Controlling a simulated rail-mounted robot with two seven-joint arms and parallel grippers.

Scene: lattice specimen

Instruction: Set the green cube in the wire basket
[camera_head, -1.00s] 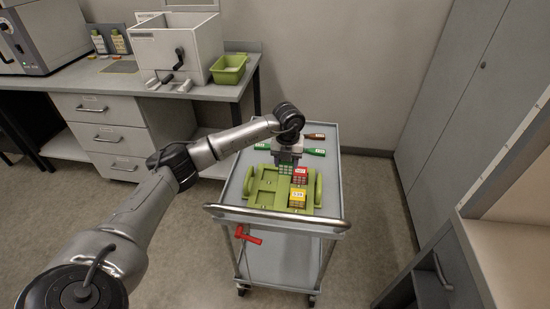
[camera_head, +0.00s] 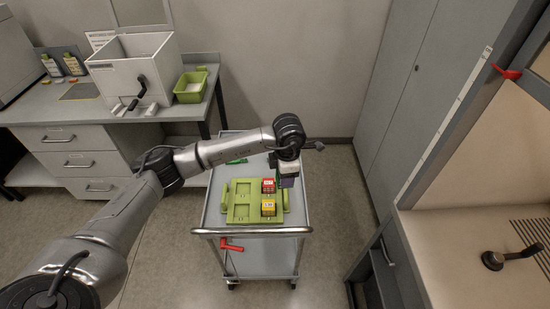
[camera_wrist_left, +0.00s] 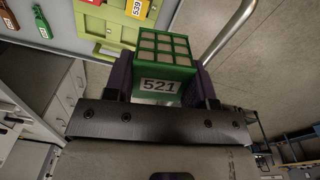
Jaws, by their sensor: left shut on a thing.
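The green cube (camera_wrist_left: 165,48), with a gridded face and the label 521, is between the fingers of my left gripper (camera_wrist_left: 160,78) in the left wrist view. In the head view my left gripper (camera_head: 287,182) hangs over the right side of the cart, just right of the green tray, and the cube cannot be made out there. The gripper is shut on the cube, which is clear of the tray in the wrist view. I cannot make out a wire basket in these frames. My right gripper is not in view.
The green tray (camera_head: 239,207) on the grey cart (camera_head: 214,196) holds a red cube (camera_head: 268,185) and a yellow cube (camera_head: 268,208). A desk with a green bin (camera_head: 188,88) stands left; a pale worktop (camera_head: 450,235) is right.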

